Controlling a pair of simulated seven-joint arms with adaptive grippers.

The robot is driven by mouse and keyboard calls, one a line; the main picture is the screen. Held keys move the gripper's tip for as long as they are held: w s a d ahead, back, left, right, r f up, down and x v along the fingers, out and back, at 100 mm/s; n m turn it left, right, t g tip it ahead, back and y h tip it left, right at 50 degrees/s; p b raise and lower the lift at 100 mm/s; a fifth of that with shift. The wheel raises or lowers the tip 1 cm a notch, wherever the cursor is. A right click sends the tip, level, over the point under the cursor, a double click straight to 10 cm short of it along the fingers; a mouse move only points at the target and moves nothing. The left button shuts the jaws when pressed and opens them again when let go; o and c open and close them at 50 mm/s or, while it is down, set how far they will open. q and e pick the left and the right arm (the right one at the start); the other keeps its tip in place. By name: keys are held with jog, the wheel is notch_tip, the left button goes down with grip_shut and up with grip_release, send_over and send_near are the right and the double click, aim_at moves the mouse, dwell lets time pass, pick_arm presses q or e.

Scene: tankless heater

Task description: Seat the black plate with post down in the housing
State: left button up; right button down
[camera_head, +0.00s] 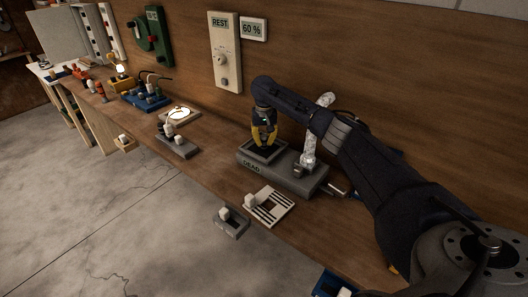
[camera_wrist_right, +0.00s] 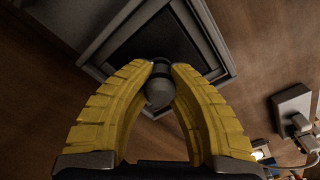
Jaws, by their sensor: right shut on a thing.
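My right gripper (camera_head: 264,134) reaches down over the grey housing (camera_head: 285,175) on the bench. In the right wrist view its yellow fingers (camera_wrist_right: 162,75) are shut on a grey rounded post (camera_wrist_right: 158,92). The black plate (camera_wrist_right: 150,40) shows behind the post, within the square frame of the housing (camera_wrist_right: 222,50). In the head view the black plate (camera_head: 262,150) is a dark patch below the fingertips, inside the frame. I cannot tell whether the plate rests fully on the bottom. My left gripper is not in view.
A silver upright fitting (camera_head: 312,135) stands on the housing's right part. A striped block (camera_head: 270,207) and a small grey block with a white knob (camera_head: 230,222) lie at the bench's front. A wall panel marked REST (camera_head: 224,55) hangs behind. Several other devices stand further left.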

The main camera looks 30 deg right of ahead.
jog(key=shift+f, duration=0.1)
jog(key=c, duration=1.3)
grip_release()
jog(key=r, duration=1.2)
jog(key=shift+s+a, duration=0.1)
jog(key=shift+s, duration=0.2)
